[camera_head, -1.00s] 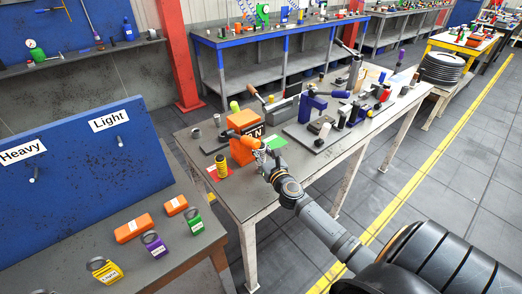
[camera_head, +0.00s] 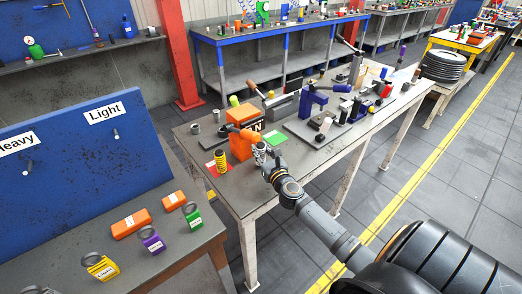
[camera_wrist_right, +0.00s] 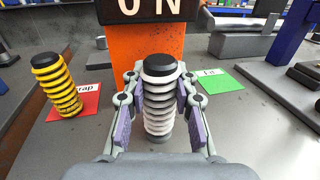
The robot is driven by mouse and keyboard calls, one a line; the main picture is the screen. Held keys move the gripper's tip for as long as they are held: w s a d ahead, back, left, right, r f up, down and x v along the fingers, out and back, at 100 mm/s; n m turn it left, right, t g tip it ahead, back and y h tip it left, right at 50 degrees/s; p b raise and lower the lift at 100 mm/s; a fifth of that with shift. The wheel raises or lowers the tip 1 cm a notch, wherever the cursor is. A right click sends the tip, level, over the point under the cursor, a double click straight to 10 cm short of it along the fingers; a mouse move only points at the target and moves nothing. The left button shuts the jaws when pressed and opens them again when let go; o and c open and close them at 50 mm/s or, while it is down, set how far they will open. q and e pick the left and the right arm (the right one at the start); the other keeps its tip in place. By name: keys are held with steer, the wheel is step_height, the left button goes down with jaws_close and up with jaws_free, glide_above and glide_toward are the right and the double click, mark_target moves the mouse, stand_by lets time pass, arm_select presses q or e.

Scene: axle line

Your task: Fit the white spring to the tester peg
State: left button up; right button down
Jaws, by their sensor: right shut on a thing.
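The white spring (camera_wrist_right: 158,97) stands upright between the purple-padded fingers of my right gripper (camera_head: 259,152), in front of the orange tester (camera_head: 241,146). In the right wrist view my right gripper (camera_wrist_right: 158,113) is shut on it from both sides. A black round top shows inside the spring's upper end. I cannot tell whether that black piece is the spring's own core or the tester peg. The tester's dark display (camera_wrist_right: 143,8) reads "0 N". My left gripper is not in view.
A yellow spring (camera_wrist_right: 57,86) stands on a red "Scrap" card (camera_wrist_right: 75,105) to the left. A green card (camera_wrist_right: 220,78) lies to the right. A dark base plate (camera_head: 315,132) with fixtures is farther right. A blue board (camera_head: 80,160) stands at the left.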

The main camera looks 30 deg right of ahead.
steer(key=shift+f, duration=0.15)
steer(key=c, duration=1)
jaws_free()
steer(key=shift+s, duration=0.35)
steer(key=s, duration=0.3)
steer(key=s+a, duration=0.1)
steer(key=s, duration=0.3)
steer(key=s+a, duration=0.1)
steer(key=s, duration=0.3)
steer(key=shift+s, duration=0.1)
